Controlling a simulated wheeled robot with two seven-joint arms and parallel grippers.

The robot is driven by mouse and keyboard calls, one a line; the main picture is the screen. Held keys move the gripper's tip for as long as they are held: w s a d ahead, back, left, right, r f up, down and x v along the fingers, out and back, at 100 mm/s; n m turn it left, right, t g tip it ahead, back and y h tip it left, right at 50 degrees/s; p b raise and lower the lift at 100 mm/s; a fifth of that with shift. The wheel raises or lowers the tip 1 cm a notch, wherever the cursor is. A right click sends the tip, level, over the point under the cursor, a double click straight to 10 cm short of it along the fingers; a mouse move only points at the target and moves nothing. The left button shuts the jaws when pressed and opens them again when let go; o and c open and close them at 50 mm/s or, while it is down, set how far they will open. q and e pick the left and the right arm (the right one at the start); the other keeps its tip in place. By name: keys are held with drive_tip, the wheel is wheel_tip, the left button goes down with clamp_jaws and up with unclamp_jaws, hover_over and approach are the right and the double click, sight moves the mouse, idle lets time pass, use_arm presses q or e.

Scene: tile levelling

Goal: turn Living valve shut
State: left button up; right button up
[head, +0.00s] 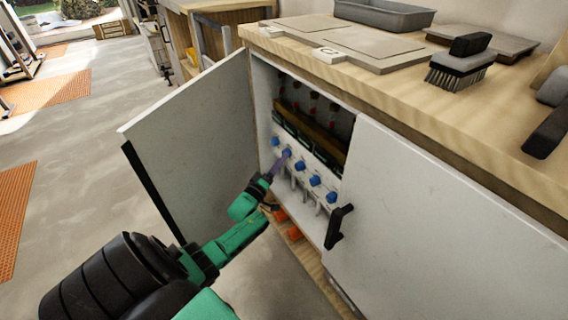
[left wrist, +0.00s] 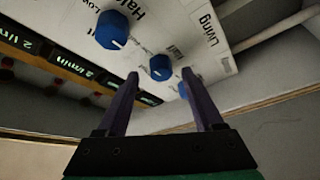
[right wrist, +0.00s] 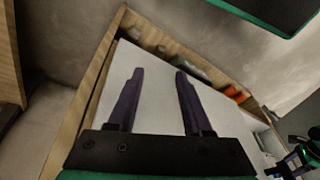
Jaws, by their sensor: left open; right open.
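A row of blue valve knobs (head: 300,169) sits on a white manifold panel inside the open cabinet. The left wrist view shows a large knob (left wrist: 112,30), a middle knob (left wrist: 160,67) and a partly hidden knob (left wrist: 183,90). The word "Living" (left wrist: 207,25) is printed on the panel; I cannot tell for sure which knob it names. My left gripper (head: 283,158) is open, its fingertips close to the second knob from the left. The middle knob shows between its fingers; contact is unclear. My right gripper (right wrist: 158,75) is open and empty, facing a white cabinet surface.
The left cabinet door (head: 195,130) stands open beside my left arm. The right door (head: 440,220) with a black handle (head: 338,226) borders the opening. The worktop above carries a tray (head: 385,14), tiles (head: 345,44) and a brush (head: 460,65).

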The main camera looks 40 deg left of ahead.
use_arm(q)
drive_tip(key=shift+x, duration=0.95)
clamp_jaws()
use_arm(e)
drive_tip(key=s+d+f+g+h+p, duration=0.1)
drive_tip(key=d+f+p, duration=0.1)
drive_tip(key=f+p, duration=0.35)
drive_tip(key=s+d+f+p, duration=0.2)
drive_tip(key=f, duration=0.6)
use_arm(q)
drive_tip(key=shift+a+r+n+g+h+b, duration=0.15)
drive_tip(key=shift+n+g+h+b, duration=0.25)
drive_tip(key=shift+n+g, duration=1.3)
drive_tip(key=shift+d+r+n+g+h+b, duration=0.1)
drive_tip(key=shift+r+n+g+h+b, duration=0.3)
drive_tip(key=shift+n, duration=2.65)
drive_tip(key=shift+a+r+n+g+h+b, duration=0.15)
drive_tip(key=shift+n+g+h, duration=0.25)
drive_tip(key=shift+n+g, duration=1.35)
use_arm(e)
drive_tip(key=shift+m, duration=0.3)
drive_tip(key=shift+w+a+r, duration=0.25)
drive_tip(key=shift+w+r, duration=0.05)
drive_tip(key=shift+r, duration=0.35)
drive_tip(key=shift+w+a+r, duration=0.2)
drive_tip(key=shift+w+r, duration=0.15)
drive_tip(key=shift+r, duration=0.3)
drive_tip(key=shift+w+a+r, duration=0.25)
drive_tip(key=shift+w+r, duration=0.05)
drive_tip(key=shift+r, duration=0.35)
